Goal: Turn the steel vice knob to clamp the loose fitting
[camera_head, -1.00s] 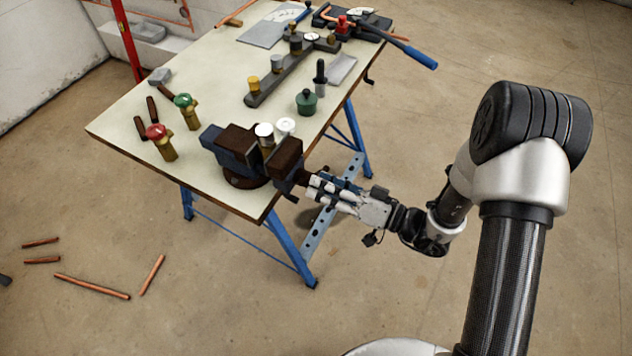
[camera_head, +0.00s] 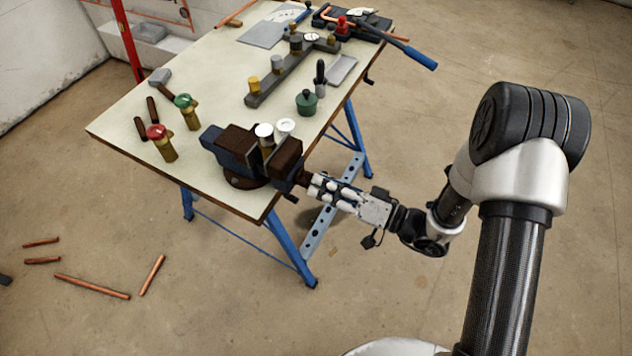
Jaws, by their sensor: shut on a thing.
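The vice (camera_head: 228,150), blue with dark brown jaws, is mounted at the near right edge of the workbench. A brass fitting with a white cap (camera_head: 264,132) stands between its jaws. Another white-capped fitting (camera_head: 286,126) stands right beside it; I cannot tell whether the jaws touch either one. My gripper (camera_head: 313,184) reaches in from the right, level with the vice's front end. It is shut on the vice knob, which its fingers hide.
On the workbench (camera_head: 205,85) stand a red-topped valve (camera_head: 160,143), a green-topped valve (camera_head: 187,111), a green pot (camera_head: 306,103) and a dark bar with several fittings (camera_head: 275,85). Copper pipes (camera_head: 92,286) lie on the floor at left.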

